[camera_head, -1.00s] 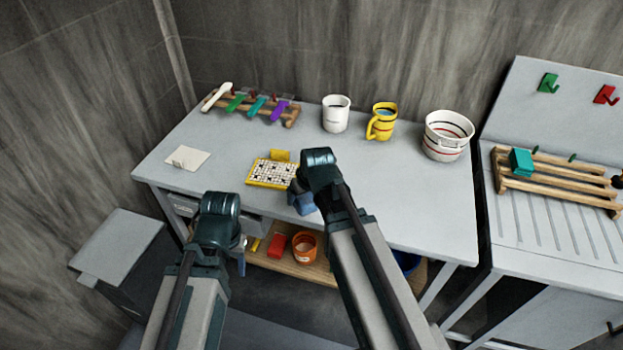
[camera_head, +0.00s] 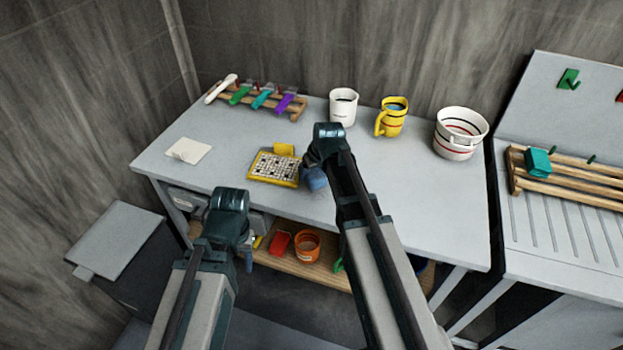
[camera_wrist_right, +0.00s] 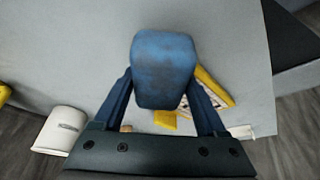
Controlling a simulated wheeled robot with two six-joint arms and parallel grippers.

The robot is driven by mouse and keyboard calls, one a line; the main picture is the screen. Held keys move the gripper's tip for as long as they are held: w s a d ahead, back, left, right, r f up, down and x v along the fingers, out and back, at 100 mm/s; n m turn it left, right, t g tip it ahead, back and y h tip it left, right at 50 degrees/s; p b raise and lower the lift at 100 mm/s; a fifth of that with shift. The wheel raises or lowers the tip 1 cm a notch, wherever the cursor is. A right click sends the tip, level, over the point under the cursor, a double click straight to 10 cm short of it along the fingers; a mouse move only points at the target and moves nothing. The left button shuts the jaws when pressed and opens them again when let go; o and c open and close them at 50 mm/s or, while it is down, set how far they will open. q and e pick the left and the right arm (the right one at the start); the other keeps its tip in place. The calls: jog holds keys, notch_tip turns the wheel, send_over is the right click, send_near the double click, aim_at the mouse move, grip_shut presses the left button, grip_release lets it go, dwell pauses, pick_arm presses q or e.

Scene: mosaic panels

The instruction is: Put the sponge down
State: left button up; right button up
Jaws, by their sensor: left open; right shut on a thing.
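The blue sponge (camera_wrist_right: 164,70) is held between the fingers of my right gripper (camera_wrist_right: 164,95) in the right wrist view. In the head view the sponge (camera_head: 315,179) shows just below my right wrist, over the table, right of the yellow-framed mosaic panel (camera_head: 262,177). My right gripper is shut on it, its fingers mostly hidden by the wrist in the head view. I cannot tell whether the sponge touches the table top. My left gripper (camera_head: 248,260) hangs in front of the table's front edge, mostly hidden behind its wrist; it is open.
The grey table (camera_head: 420,215) has clear room at the front right. A white mug (camera_head: 343,108), a yellow mug (camera_head: 391,118) and a striped bucket (camera_head: 460,133) stand at the back. A tool rack (camera_head: 258,98) and a white card (camera_head: 188,151) are at left.

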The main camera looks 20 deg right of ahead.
jog(key=shift+f, duration=0.45)
pick_arm(q)
jog(key=shift+a+f, duration=0.1)
jog(key=shift+f, duration=0.2)
pick_arm(e)
jog(key=shift+r, duration=0.1)
jog(key=shift+f+b, duration=0.4)
jog(key=o, duration=1.1)
pick_arm(q)
jog(key=shift+f, duration=0.4)
pick_arm(e)
jog(key=shift+o, duration=0.2)
pick_arm(q)
jog(key=shift+r, duration=0.15)
pick_arm(e)
jog(key=shift+r, duration=0.15)
